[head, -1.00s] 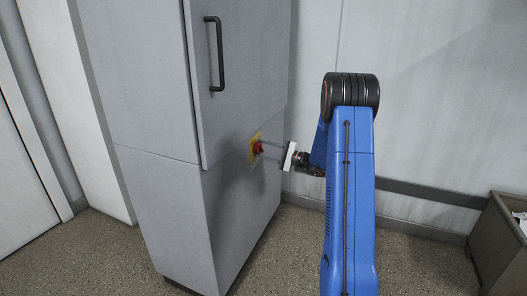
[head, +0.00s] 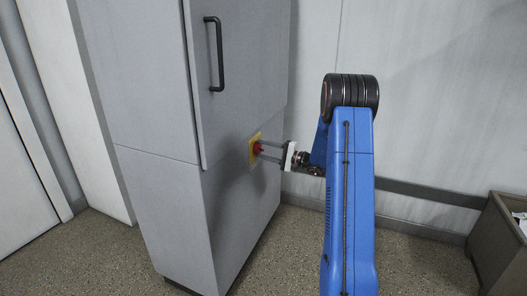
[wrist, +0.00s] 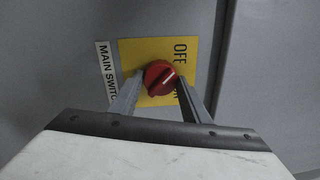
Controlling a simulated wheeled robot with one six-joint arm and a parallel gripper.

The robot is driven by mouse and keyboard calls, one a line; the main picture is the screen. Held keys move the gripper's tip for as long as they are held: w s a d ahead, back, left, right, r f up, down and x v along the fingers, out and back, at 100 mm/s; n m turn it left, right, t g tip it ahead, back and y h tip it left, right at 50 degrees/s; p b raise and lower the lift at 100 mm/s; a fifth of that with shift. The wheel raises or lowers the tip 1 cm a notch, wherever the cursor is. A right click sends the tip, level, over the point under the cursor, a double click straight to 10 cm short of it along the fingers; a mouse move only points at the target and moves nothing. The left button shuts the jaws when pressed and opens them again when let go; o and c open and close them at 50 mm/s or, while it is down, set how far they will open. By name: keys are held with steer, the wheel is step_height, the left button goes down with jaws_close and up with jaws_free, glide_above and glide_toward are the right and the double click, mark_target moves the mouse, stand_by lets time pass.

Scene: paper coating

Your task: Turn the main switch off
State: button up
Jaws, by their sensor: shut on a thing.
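The main switch is a red rotary knob (head: 257,148) on a yellow plate (head: 252,158) on the grey cabinet front. In the wrist view the knob (wrist: 155,71) carries a white mark pointing up and right, between the OFF lettering and the partly hidden ON lettering. A MAIN SWITCH label (wrist: 105,70), its lower end covered, is left of the yellow plate (wrist: 135,48). My gripper (head: 262,151) reaches the knob from the right. Its two fingers, also in the wrist view (wrist: 159,84), are shut on the knob, one on each side.
The grey cabinet (head: 150,100) has a black door handle (head: 217,55) above the switch. A box-like bin (head: 497,240) stands on the floor at the far right. The floor (head: 100,262) left of the cabinet is clear.

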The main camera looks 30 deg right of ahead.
steer(key=o, duration=1)
steer(key=shift+o, duration=0.2)
steer(key=shift+s, duration=0.1)
steer(key=v, duration=1.7)
steer(key=shift+s+d, duration=0.15)
